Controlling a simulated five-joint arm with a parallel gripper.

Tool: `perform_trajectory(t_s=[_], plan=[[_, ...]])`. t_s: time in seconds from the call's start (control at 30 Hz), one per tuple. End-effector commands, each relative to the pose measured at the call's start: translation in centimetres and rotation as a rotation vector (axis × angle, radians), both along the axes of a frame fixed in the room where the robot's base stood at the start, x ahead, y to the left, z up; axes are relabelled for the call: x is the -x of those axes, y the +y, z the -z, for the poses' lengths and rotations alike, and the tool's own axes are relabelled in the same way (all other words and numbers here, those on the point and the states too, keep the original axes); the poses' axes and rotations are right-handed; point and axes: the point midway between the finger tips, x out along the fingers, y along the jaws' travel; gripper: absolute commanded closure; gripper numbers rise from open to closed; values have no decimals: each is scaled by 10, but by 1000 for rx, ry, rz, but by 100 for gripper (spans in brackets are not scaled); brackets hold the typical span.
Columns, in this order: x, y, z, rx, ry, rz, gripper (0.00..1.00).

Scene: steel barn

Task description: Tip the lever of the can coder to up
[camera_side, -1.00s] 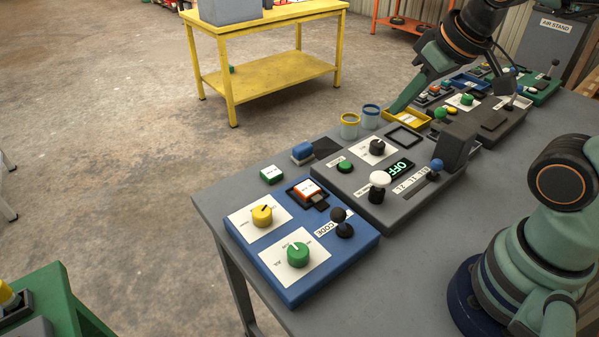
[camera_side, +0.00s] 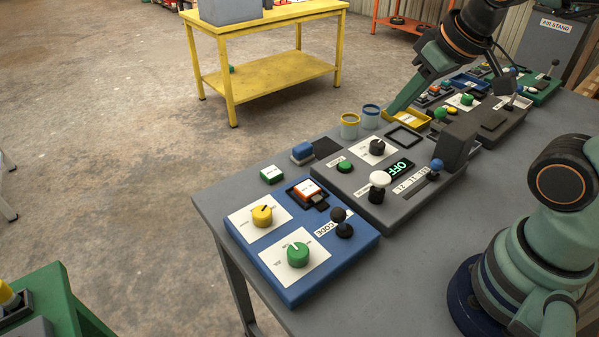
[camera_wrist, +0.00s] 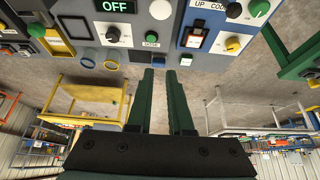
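The blue can coder panel (camera_side: 300,290) sits at the near left end of the grey bench, with a CODE label on it. Its lever, a dark ball on a black boot (camera_side: 338,215), stands at the panel's right side. The lever's ball (camera_wrist: 233,10) also shows at the top of the wrist view, beside a label reading UP COD; its tilt is hard to tell. My gripper (camera_side: 388,112) is up and away from the panel, over the bench farther back. In the wrist view my gripper (camera_wrist: 161,74) has its two green fingers apart with nothing between them.
A grey panel (camera_side: 400,215) with an OFF display, a white knob and a blue-ball lever stands beside the blue one. Blue and yellow rings (camera_side: 349,127) and a yellow tray (camera_side: 425,122) lie behind. A yellow table (camera_side: 270,75) stands on open floor.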

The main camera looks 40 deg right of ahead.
Motion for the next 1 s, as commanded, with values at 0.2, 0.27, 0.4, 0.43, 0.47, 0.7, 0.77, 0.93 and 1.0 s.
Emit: perform_trajectory(t_s=[0.2, 0.27, 0.4, 0.43, 0.47, 0.7, 0.77, 0.93, 1.0], plan=[[-5, 24, 7, -68, 104, 69, 31], [-8, 38, 11, -96, 164, 116, 31], [-11, 75, 24, -137, 317, 258, 31], [-11, 83, 27, -139, 347, 290, 31], [-11, 91, 30, -139, 375, 322, 31], [-5, 134, 51, -100, 516, 526, 31], [-4, 140, 54, -90, 530, 553, 31], [-2, 144, 62, -81, 544, 587, 31], [-2, 143, 68, -82, 544, 588, 31]])
